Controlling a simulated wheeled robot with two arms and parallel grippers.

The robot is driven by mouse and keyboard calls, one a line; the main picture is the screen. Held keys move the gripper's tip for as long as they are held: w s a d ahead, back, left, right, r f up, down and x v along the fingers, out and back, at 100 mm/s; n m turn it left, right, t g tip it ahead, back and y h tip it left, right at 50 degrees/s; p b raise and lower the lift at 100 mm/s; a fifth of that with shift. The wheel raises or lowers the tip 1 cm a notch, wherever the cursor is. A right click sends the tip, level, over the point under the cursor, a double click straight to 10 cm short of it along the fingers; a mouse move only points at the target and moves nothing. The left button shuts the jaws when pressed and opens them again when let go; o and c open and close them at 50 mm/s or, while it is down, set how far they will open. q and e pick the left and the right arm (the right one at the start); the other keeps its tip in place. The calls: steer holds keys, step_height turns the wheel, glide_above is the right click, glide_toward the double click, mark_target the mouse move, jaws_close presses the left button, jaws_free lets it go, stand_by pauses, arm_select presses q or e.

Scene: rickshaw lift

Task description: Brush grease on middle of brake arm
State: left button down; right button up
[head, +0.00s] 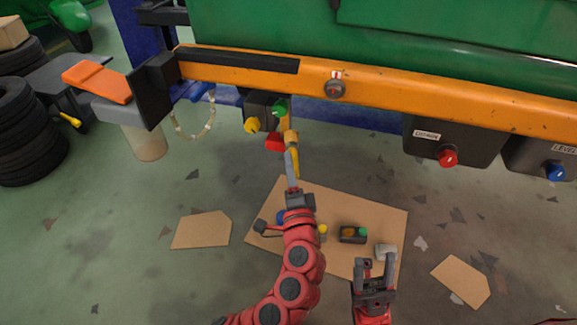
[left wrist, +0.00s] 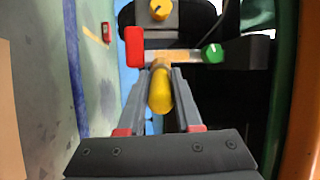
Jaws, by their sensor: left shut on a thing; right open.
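My left gripper (head: 291,165) is shut on a brush with a yellow handle (left wrist: 160,92), held upward under the orange beam. The brush's tan head (head: 290,137) is at a black part (head: 257,107) with yellow, green and red knobs, which I take for the brake arm. In the left wrist view the tan end (left wrist: 178,56) lies between the red knob (left wrist: 134,47) and the green knob (left wrist: 212,54); I cannot tell whether it touches the black part (left wrist: 165,30). My right gripper (head: 375,270) is open and empty at the lower right.
The orange beam (head: 430,92) crosses above, with dark boxes bearing a red knob (head: 447,158) and a blue knob (head: 556,172). A cardboard sheet (head: 375,212) with small parts lies on the floor. Tyres (head: 25,140) stand at left.

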arm_select(q)
steer(key=shift+s+a, duration=0.3)
steer(key=shift+s, duration=0.65)
steer(key=shift+s+a, duration=0.3)
steer(key=shift+s, duration=0.65)
steer(key=shift+s+a, duration=0.3)
steer(key=shift+s, duration=0.65)
steer(key=s, duration=0.1)
steer(key=s+a, duration=0.1)
steer(key=shift+s+b, duration=0.3)
steer(key=shift+s, duration=0.1)
